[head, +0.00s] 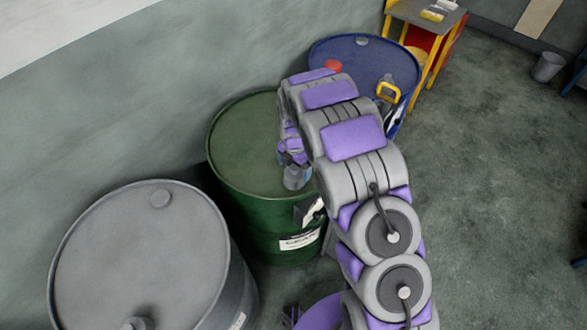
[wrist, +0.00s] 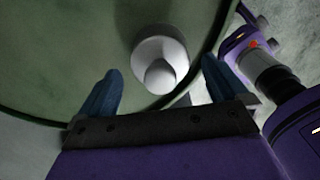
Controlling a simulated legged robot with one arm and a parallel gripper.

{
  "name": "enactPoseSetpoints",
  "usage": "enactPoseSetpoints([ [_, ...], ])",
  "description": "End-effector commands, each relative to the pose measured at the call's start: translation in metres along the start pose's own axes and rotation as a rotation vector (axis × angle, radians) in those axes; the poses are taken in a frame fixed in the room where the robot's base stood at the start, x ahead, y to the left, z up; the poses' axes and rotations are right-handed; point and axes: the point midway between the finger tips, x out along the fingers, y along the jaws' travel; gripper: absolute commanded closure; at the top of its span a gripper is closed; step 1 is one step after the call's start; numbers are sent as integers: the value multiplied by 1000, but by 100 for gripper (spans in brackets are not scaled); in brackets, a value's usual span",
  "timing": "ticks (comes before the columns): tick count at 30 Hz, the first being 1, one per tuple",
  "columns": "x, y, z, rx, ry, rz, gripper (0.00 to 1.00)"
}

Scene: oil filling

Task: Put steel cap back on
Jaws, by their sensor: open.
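The steel cap (wrist: 161,50) is a pale grey round piece with a rounded knob. In the wrist view it is at the green drum's (wrist: 55,45) top, near the rim. My gripper (wrist: 160,67) is open, its two blue fingers apart on either side of the cap, with gaps showing. Whether the cap is seated in the drum's opening I cannot tell. In the head view the green drum (head: 245,150) stands in the middle, and my gripper (head: 296,177) hangs low over its right side. My arm hides part of the lid there.
A grey drum (head: 120,260) stands at the front left. A blue drum (head: 345,60) with a red cap (head: 333,66) and a yellow-handled item (head: 388,91) stands behind. A yellow and red table (head: 425,14) is at the back. Open floor (head: 490,150) lies to the right.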

Motion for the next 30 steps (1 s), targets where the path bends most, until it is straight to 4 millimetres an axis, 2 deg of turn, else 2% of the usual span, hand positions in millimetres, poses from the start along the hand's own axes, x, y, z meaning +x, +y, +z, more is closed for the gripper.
enactPoseSetpoints([
  [12,-96,4,1,-1,-5,7,0],
  [18,-131,3,0,-1,-2,2,0],
  [24,-151,3,-1,0,-1,0,0],
  [30,-155,3,0,0,-1,-1,0],
])
